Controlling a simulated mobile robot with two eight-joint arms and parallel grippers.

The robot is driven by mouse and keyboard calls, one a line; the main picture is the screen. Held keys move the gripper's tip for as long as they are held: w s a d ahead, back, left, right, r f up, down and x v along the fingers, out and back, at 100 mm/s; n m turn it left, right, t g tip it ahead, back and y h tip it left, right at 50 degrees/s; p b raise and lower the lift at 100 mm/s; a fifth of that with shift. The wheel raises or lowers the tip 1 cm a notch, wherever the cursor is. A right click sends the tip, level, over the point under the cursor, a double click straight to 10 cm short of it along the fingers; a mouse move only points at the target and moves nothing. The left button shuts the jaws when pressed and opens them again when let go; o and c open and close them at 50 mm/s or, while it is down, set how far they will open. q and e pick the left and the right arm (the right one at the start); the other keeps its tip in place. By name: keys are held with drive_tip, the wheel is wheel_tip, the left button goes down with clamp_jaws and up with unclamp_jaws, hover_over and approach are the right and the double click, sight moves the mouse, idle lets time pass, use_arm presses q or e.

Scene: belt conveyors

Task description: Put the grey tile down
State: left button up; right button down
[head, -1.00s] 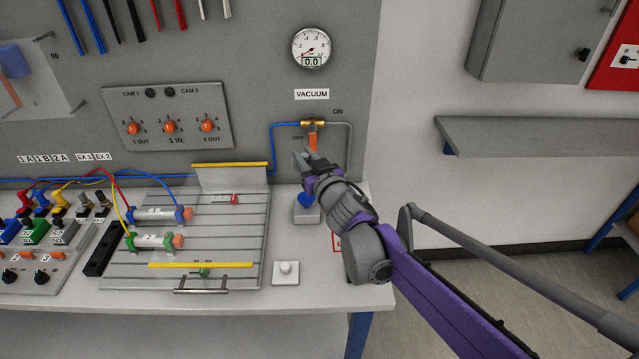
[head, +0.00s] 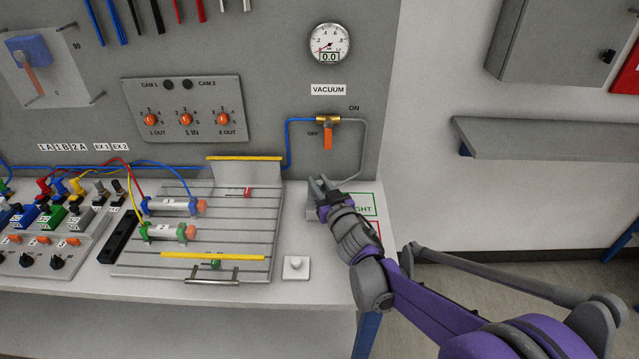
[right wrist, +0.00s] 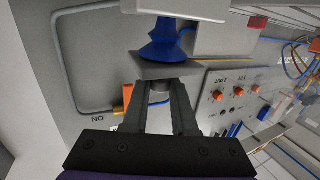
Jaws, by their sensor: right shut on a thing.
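In the right wrist view, which is upside down, my right gripper (right wrist: 160,100) is shut on the grey tile (right wrist: 182,70). The tile is against the blue suction cup (right wrist: 163,45), or very close to it; contact is hard to tell. In the head view my right gripper (head: 320,187) is low at the right of the bench, below the orange valve lever (head: 327,138). It hides the cup and tile there; part of the cup's grey block (head: 313,214) shows. My left gripper is not in view.
The slotted plate (head: 235,260) with two cylinders stands left of my gripper. A white button box (head: 295,266) is in front. A green-framed label (head: 362,203) lies to the right. The vacuum gauge (head: 329,44) reads 0.0.

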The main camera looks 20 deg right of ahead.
drive_tip(key=shift+f, duration=0.1)
drive_tip(key=c, duration=1.2)
unclamp_jaws()
drive_tip(key=shift+f, duration=0.1)
drive_tip(key=o, duration=0.5)
drive_tip(key=shift+r, duration=0.2)
drive_tip(key=shift+s, duration=0.35)
drive_tip(key=s+d, duration=0.1)
drive_tip(key=s, duration=1)
drive_tip(key=shift+s+d+r+b, duration=0.15)
drive_tip(key=shift+r+b, duration=0.15)
drive_tip(key=shift+r, duration=0.05)
